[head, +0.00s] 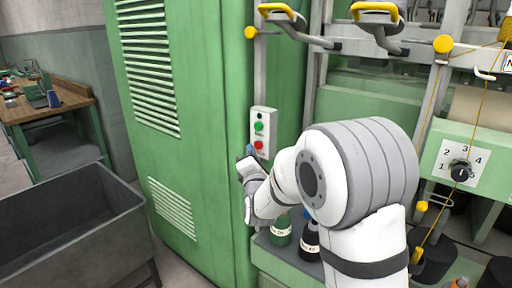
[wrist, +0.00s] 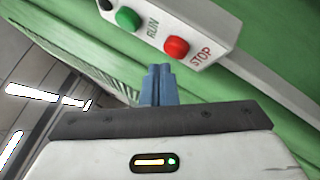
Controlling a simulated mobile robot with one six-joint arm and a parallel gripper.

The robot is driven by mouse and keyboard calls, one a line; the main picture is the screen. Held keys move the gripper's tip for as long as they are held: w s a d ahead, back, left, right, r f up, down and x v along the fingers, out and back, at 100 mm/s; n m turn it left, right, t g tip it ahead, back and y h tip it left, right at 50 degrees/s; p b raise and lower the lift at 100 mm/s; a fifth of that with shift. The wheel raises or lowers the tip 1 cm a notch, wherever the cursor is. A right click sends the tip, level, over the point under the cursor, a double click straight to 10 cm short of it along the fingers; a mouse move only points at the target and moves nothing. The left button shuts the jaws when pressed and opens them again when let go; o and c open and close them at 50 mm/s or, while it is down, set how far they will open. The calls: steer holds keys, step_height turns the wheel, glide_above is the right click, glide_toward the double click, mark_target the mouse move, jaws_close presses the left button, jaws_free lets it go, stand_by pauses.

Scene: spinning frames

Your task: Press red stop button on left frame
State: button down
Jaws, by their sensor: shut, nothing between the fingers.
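The red stop button (head: 258,146) is the lower button on a pale control box (head: 263,119) fixed to the green frame, below a green button (head: 259,126). In the wrist view the red button (wrist: 176,47) has the word STOP beside it, and the green button (wrist: 127,18) has RUN. My gripper (head: 250,152) is just left of and below the box in the head view. In the wrist view its blue fingers (wrist: 158,80) are shut with nothing between them, their tips just below the red button. I cannot tell whether they touch it.
A rotary dial (head: 460,172) numbered on a pale green panel is to the right. Yellow-topped handles (head: 376,10) hang above.

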steer(key=s+a, duration=0.1)
steer(key=s, duration=0.1)
steer(key=s+a+b, duration=0.1)
steer(key=s+a, duration=0.1)
stand_by(0.3)
stand_by(0.4)
steer(key=s+d+f+m+g+p, duration=0.1)
steer(key=s+d+f+m+g, duration=0.1)
steer(key=s+d+m+g, duration=0.4)
steer(key=s+d+f+m+g+h+p, duration=0.1)
steer(key=s+d+f+m+g, duration=0.2)
steer(key=s+d+m+g, duration=0.3)
steer(key=s+d+f+m+g+h+p, duration=0.1)
steer(key=s+d+f+m+g, duration=0.2)
steer(key=s+m, duration=1)
steer(key=s+d+g, duration=0.2)
steer(key=s+d, duration=0.2)
steer(key=s, duration=0.4)
steer(key=shift+m+g, duration=0.3)
steer(key=shift+g, duration=0.1)
